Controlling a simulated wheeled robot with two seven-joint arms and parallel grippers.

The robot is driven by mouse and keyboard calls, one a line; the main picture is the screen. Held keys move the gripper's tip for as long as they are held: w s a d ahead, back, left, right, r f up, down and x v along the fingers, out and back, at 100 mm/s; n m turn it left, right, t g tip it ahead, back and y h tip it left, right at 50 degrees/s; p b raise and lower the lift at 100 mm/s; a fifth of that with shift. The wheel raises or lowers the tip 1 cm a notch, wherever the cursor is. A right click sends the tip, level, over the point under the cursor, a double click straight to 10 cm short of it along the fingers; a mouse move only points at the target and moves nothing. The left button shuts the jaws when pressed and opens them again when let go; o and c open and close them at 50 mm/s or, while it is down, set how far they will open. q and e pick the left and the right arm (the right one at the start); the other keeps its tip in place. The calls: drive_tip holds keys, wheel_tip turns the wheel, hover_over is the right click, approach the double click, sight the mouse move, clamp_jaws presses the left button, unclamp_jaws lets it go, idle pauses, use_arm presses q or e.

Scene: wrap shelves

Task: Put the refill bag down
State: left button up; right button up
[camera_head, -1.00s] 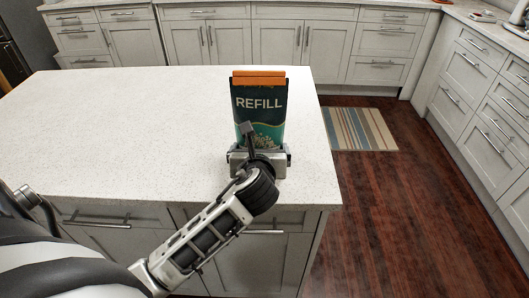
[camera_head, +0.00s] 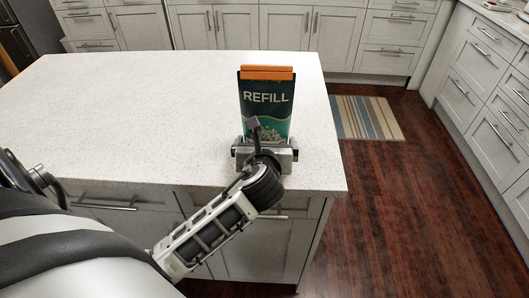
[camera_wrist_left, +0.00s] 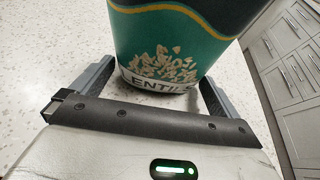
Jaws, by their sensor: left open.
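The refill bag (camera_head: 265,100) stands upright on the white island counter (camera_head: 150,110), near its right end. It is dark green and teal with an orange top strip and the word REFILL. The left wrist view shows the bag's lower part (camera_wrist_left: 165,45), with the word LENTILS partly visible at its base. My left gripper (camera_head: 265,146) is low at the near side of the bag. Its jaws are open, with one finger on each side of the bag's base and a gap visible at the left finger. The fingertips are partly hidden. My right gripper is not in view.
The counter to the left of the bag is clear. The counter's right edge lies close to the bag's right side. A striped rug (camera_head: 366,118) lies on the dark wood floor beyond that edge. Grey cabinets (camera_head: 480,100) line the back and right.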

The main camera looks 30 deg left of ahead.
use_arm(q)
drive_tip(key=v, duration=1)
drive_tip(key=shift+s+d+r, duration=0.2)
drive_tip(key=shift+s, duration=0.1)
